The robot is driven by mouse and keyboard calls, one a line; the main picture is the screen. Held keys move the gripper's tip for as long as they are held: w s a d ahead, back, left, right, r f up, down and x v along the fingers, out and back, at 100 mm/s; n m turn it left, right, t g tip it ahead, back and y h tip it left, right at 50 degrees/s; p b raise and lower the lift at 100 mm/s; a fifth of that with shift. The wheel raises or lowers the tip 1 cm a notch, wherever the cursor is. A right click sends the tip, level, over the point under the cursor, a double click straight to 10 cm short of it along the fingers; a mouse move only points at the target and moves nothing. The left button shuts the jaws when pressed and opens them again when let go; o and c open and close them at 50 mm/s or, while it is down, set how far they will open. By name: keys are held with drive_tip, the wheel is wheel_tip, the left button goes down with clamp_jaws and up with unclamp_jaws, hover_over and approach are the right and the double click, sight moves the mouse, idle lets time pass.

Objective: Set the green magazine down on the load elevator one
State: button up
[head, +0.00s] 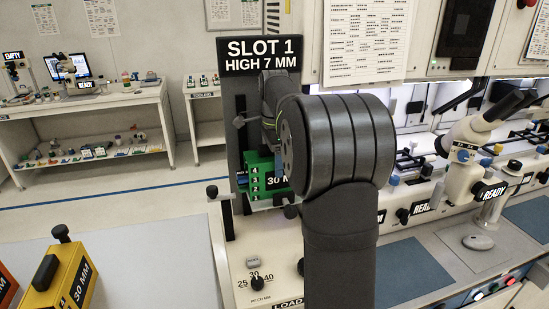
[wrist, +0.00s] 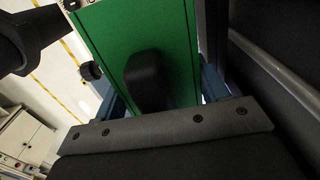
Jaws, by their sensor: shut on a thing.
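The green magazine (head: 263,178), marked 30 MM with a column of numbers, is upright against the load elevator (head: 230,130) in the head view. The elevator is a dark upright under a SLOT 1 HIGH 7 MM sign, with a LOAD label at its base. My arm hides the magazine's right part. In the wrist view the magazine (wrist: 110,45) fills the middle, with its black handle toward me. My gripper (wrist: 150,100) is shut on the magazine; its fingertips are not clearly seen. I cannot tell whether the magazine's underside touches the elevator's support.
A yellow 30 MM magazine (head: 62,278) stands at the lower left, beside an orange one (head: 6,286). A dial (head: 256,283) marked 25, 30, 40 is on the elevator base. Microscopes (head: 468,150) and bonder stations line the right. A black knob (head: 212,191) sticks out left of the elevator.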

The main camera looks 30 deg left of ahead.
drive_tip(key=o, duration=1.6)
drive_tip(key=shift+c, duration=0.2)
drive_tip(key=shift+f, duration=0.1)
wheel_tip(320, 180, up, 18)
drive_tip(key=shift+f, duration=0.25)
idle(0.4)
wheel_tip(320, 180, down, 17)
drive_tip(key=shift+f, duration=0.2)
idle(0.5)
